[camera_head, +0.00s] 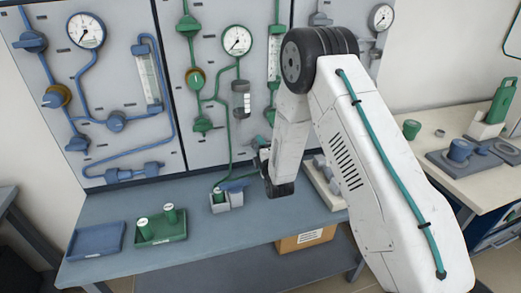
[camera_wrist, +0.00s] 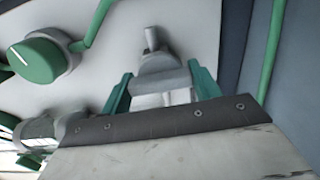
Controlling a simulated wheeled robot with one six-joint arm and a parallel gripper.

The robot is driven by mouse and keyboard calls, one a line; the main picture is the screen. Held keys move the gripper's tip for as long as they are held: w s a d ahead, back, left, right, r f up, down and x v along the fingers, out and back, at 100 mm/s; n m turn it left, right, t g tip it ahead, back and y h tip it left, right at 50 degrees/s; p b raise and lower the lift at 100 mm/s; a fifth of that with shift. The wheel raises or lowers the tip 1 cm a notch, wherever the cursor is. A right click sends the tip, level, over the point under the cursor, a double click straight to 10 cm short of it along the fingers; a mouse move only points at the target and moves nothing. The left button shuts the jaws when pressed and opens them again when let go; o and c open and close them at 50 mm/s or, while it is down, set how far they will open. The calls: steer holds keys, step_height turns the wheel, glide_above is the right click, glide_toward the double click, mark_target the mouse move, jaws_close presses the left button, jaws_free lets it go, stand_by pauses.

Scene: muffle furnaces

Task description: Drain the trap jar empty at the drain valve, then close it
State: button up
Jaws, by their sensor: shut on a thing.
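The trap jar (camera_head: 241,104) appears to be the small clear cylinder with a grey cap, on the green line of the middle panel below a round gauge. Its liquid level is too small to read. My gripper (camera_head: 263,152) is beside the panel, below and right of the jar, and partly hidden by my arm. In the wrist view my gripper (camera_wrist: 160,88) has its teal fingers shut on a grey valve-like fitting with a short stem (camera_wrist: 163,66), which I take for the drain valve. Whether that valve is open or closed cannot be told.
A green knob (camera_wrist: 40,56) with a pipe is left of the fitting. On the bench are a green tray (camera_head: 160,240) with two green-and-white containers, an empty blue tray (camera_head: 96,241), and a grey block (camera_head: 228,206) with a green vial. A cardboard box (camera_head: 304,240) is below.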

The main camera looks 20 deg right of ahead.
stand_by(0.3)
steer(key=o, duration=1)
steer(key=shift+s, duration=0.1)
steer(key=s, duration=0.7)
steer(key=shift+s, duration=0.35)
